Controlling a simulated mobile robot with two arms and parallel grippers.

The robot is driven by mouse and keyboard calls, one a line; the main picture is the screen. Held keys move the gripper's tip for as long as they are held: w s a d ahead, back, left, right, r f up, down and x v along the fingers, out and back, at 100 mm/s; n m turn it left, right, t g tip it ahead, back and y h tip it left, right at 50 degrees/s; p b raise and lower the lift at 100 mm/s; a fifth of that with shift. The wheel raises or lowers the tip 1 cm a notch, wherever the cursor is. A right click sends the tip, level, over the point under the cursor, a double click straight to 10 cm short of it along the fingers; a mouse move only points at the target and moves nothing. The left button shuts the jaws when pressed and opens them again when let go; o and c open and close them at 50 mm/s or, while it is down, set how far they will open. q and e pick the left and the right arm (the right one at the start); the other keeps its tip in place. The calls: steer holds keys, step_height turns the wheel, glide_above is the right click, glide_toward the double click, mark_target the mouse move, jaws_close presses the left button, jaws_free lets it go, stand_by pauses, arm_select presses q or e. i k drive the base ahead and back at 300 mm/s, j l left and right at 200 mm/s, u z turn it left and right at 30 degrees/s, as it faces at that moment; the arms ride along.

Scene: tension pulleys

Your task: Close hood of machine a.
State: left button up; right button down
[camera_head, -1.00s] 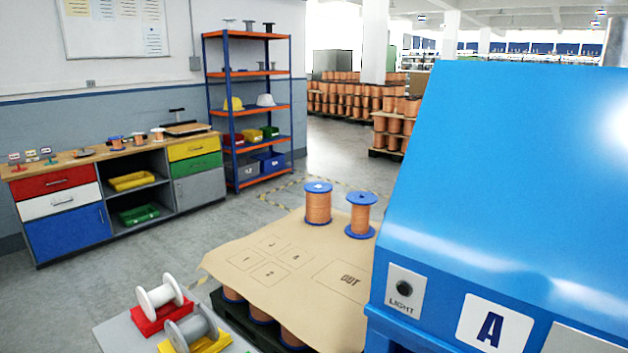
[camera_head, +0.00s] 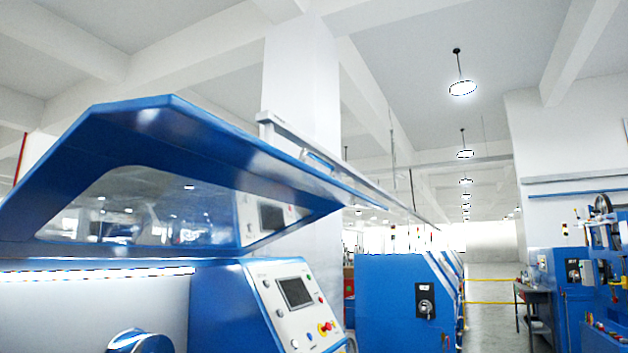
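A blue hood (camera_head: 205,135) with a clear window (camera_head: 150,205) stands raised and open over a blue machine at the left. A light strip (camera_head: 100,271) glows beneath the hood. A control panel (camera_head: 295,305) with a screen, buttons and a red-yellow knob is on the machine's right side. Part of a blue round spool (camera_head: 138,342) shows inside at the bottom edge. No letter shows on this machine in the present view, so I cannot tell from it alone whether it is machine A. Neither gripper is in view.
More blue machines (camera_head: 400,295) stand in a row behind, to the right of the panel. Another blue machine (camera_head: 595,290) and a small dark table (camera_head: 530,290) are at the far right.

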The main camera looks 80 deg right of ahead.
mark_target(133, 211)
steer(key=z, duration=0.5)
steer(key=i+l+z, duration=0.1)
steer(key=z, duration=0.9)
steer(key=i+z, duration=0.1)
steer(key=z, duration=0.85)
steer(key=i+z, duration=0.25)
steer(key=k+j, duration=0.05)
